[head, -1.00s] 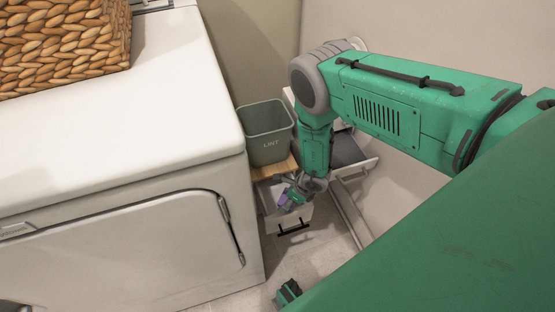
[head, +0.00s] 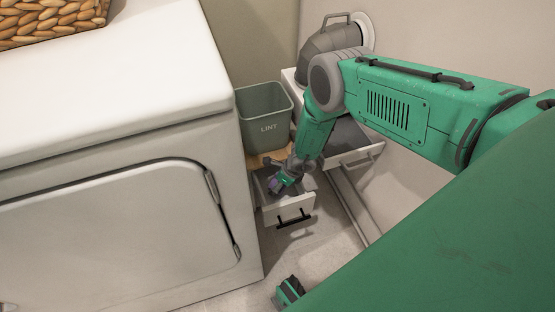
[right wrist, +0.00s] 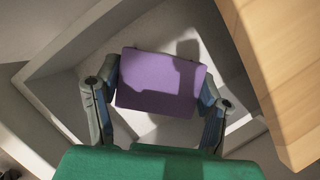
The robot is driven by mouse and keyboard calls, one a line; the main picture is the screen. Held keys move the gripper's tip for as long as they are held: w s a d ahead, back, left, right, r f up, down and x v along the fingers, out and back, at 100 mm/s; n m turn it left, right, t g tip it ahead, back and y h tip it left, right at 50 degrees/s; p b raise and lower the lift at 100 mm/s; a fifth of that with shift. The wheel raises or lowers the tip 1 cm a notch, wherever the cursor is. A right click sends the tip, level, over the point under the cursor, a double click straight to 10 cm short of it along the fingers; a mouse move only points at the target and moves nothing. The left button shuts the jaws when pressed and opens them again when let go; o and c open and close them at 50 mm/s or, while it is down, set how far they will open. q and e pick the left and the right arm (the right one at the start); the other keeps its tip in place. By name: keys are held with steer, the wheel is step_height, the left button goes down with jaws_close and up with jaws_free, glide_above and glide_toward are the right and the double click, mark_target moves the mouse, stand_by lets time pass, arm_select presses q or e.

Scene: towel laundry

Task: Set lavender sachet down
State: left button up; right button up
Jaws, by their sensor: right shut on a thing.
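The lavender sachet (right wrist: 160,82) is a flat purple rectangle in the right wrist view. My right gripper (right wrist: 160,98) is shut on it, with one finger at each short side. In the head view my right gripper (head: 280,185) reaches down into an open white drawer (head: 287,211) with a black handle, and a little purple shows at its tip. The wrist view shows the drawer's pale walls (right wrist: 75,45) around the sachet; I cannot tell whether it touches the drawer floor. My left gripper is not in view.
A grey-green bin (head: 265,117) marked LINT stands on a wooden top (head: 255,161) just behind the drawer. The top's edge (right wrist: 275,60) is close on the right in the wrist view. A white appliance (head: 110,190) is left; another open drawer (head: 362,158) is right.

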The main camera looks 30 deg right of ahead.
step_height(320, 180, down, 3)
steer(key=shift+w+f+b, duration=0.1)
steer(key=shift+f+b, duration=0.1)
steer(key=shift+b, duration=0.8)
steer(key=shift+w, duration=0.1)
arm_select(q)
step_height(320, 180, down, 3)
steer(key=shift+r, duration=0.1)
arm_select(e)
steer(key=shift+r, duration=0.15)
